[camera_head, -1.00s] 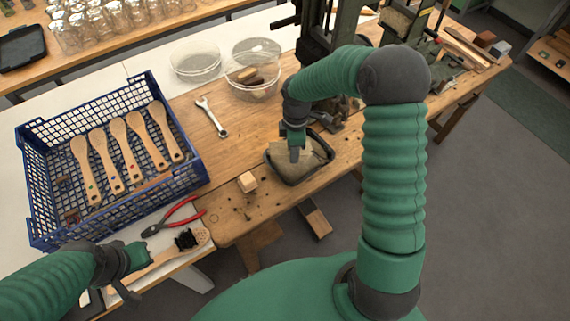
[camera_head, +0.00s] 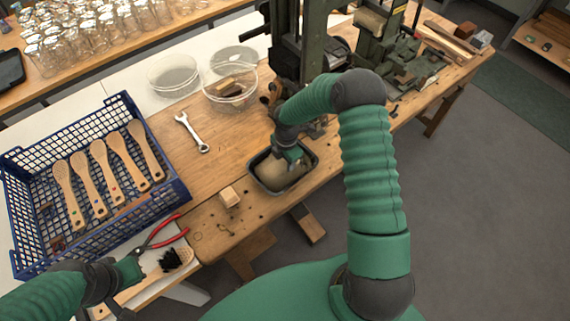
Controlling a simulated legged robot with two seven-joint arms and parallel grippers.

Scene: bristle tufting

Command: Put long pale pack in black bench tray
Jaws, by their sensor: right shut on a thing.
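The black bench tray (camera_head: 267,188) sits near the front edge of the wooden bench. A pale, sack-like pack (camera_head: 282,176) lies within its rim. My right gripper (camera_head: 294,157) reaches down over the far right side of the tray and is shut at the pack; its fingertips are partly hidden. My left gripper (camera_head: 132,268) is at the lower left, by the handle of a wooden brush (camera_head: 172,262) with dark bristles; its jaw gap does not show clearly.
A blue crate (camera_head: 175,190) with several wooden brush bodies stands at left. A green machine (camera_head: 300,60) stands behind the tray.

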